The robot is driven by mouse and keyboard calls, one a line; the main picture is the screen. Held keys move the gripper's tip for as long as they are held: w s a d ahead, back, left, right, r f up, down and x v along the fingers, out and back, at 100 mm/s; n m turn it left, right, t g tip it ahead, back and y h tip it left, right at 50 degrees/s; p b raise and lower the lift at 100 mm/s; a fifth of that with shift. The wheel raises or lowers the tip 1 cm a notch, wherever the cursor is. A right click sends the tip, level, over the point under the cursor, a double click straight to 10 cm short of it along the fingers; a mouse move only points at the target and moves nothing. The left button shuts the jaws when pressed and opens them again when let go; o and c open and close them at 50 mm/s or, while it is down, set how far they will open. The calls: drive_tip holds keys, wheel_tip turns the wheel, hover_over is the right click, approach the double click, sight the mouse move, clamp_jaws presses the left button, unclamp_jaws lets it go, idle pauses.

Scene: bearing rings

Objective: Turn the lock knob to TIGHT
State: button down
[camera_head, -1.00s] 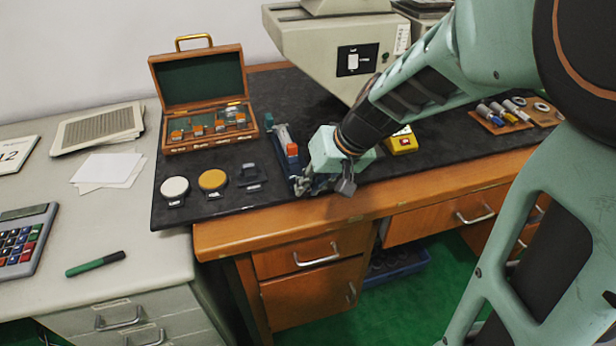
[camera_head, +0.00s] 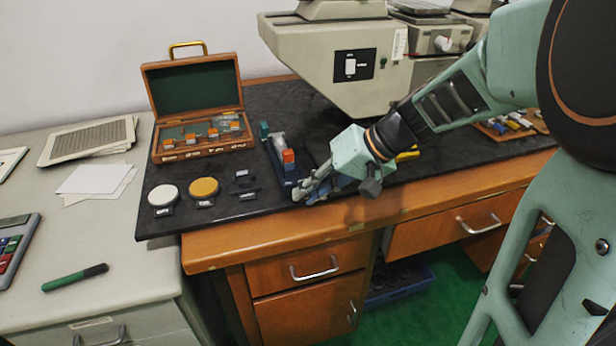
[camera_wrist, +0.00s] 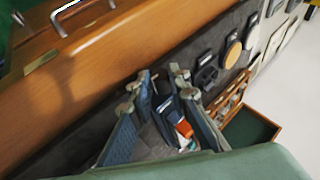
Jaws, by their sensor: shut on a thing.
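A narrow blue fixture (camera_head: 278,162) with an orange block (camera_head: 288,156) lies on the black mat, its near end towards the bench's front edge. My gripper (camera_head: 304,193) is at that near end, tilted, with its wrist to the right. In the wrist view, the fixture (camera_wrist: 166,112) and the orange block (camera_wrist: 184,128) show between the fingers of my gripper (camera_wrist: 162,82). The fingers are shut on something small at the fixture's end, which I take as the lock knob. The fingers mostly hide it, and I cannot read any TIGHT mark.
An open wooden case (camera_head: 200,148) stands behind left. A white disc (camera_head: 163,195), a yellow disc (camera_head: 204,188) and a small black holder (camera_head: 243,180) lie left of the fixture. A large grey machine (camera_head: 330,50) overhangs the mat behind. The wooden front edge (camera_head: 280,240) is close below my gripper.

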idle(0.3)
drive_tip(key=c, duration=1.8)
unclamp_jaws()
drive_tip(key=shift+d, duration=0.1)
drive_tip(key=shift+v, duration=3.9)
drive_tip(key=shift+r, duration=0.1)
